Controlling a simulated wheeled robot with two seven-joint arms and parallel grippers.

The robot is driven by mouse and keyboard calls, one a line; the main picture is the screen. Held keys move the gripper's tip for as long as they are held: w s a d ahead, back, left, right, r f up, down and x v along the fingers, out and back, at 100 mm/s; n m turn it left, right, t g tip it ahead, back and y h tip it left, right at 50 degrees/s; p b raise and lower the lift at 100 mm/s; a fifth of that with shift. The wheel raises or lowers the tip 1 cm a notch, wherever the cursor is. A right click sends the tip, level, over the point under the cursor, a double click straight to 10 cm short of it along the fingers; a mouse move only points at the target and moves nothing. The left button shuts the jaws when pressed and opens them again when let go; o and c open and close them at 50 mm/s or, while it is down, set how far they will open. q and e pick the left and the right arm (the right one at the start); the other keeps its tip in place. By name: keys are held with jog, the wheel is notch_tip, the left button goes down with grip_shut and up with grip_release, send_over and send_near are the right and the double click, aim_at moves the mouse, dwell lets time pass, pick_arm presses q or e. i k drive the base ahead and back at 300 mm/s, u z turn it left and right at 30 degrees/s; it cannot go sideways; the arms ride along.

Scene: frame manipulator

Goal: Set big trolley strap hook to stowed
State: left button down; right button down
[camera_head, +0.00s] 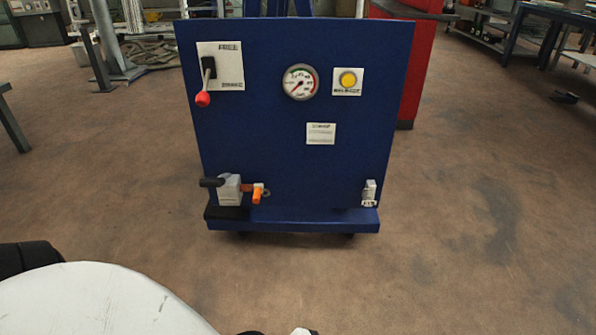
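The big trolley (260,140) stands upright in front of me with its blue panel facing me. At its lower left is a grey block with a black handle (211,182). An orange hook-like part (257,192) sticks out from the block's right side, its end pointing down; it looks like the strap hook. A small grey-white fitting (369,192) sits at the panel's lower right. No strap can be made out between the two.
The panel also carries a red-knobbed lever (204,90), a round gauge (300,82), a yellow button (348,80) and a label (321,133). A red cabinet (418,70) stands behind on the right.

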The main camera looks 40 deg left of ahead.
aim_at(259, 189)
jog(key=i, duration=0.9)
jog(key=u, duration=2.5)
